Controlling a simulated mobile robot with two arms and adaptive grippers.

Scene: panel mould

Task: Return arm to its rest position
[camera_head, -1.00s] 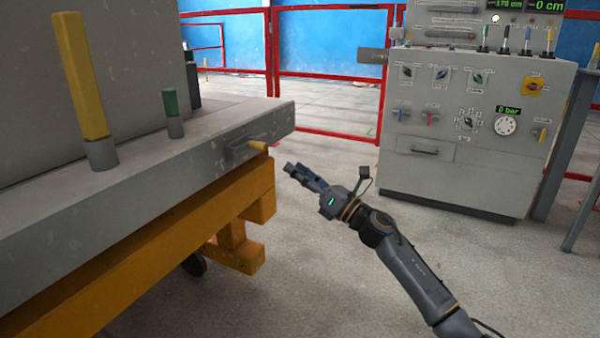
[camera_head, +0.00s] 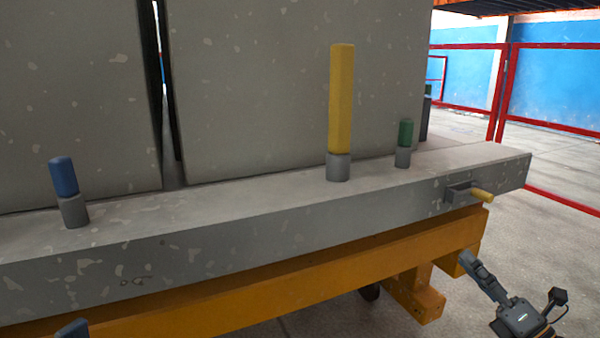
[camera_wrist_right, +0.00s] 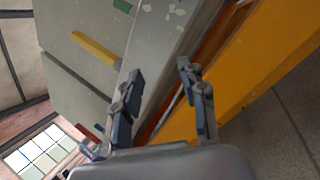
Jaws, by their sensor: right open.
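My right gripper (camera_head: 471,268) is at the lower right of the head view, below the short yellow-tipped lever (camera_head: 482,195) on the mould's edge and in front of the orange frame. In the right wrist view my right gripper (camera_wrist_right: 160,74) has its two fingers spread, with nothing between them. A small dark blue-grey tip (camera_head: 72,329) shows at the bottom left of the head view. It may be part of my left gripper, but too little shows to tell its state.
The grey mould ledge (camera_head: 250,225) carries a tall yellow-topped post (camera_head: 341,100), a green-topped one (camera_head: 405,135) and a blue-topped one (camera_head: 64,178). The orange frame (camera_head: 270,285) runs beneath. Red railings (camera_head: 560,126) stand behind. Open floor (camera_head: 560,240) lies at right.

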